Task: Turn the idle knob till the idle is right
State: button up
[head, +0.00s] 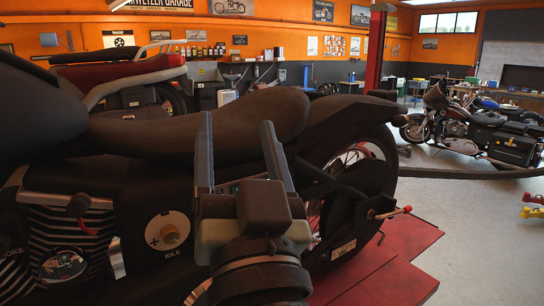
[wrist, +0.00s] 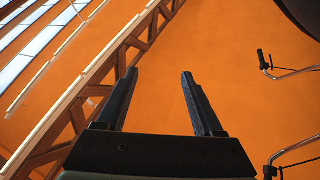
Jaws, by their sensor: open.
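The knob is not in the wrist view.
A red lever (head: 78,206) and a label ending in OKE are left of the dial. The motorcycle stands on a red lift (head: 385,265). Another motorcycle (head: 470,130) stands at the far right. Grey floor lies between.

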jog(key=s+d+r+t+h, duration=0.3)
jog(key=s+r, duration=0.5)
jog(key=r, duration=0.3)
jog(key=shift+d+t+h, duration=0.35)
jog(key=shift+t+h, duration=0.45)
jog(key=shift+h, duration=0.1)
dwell(0.6)
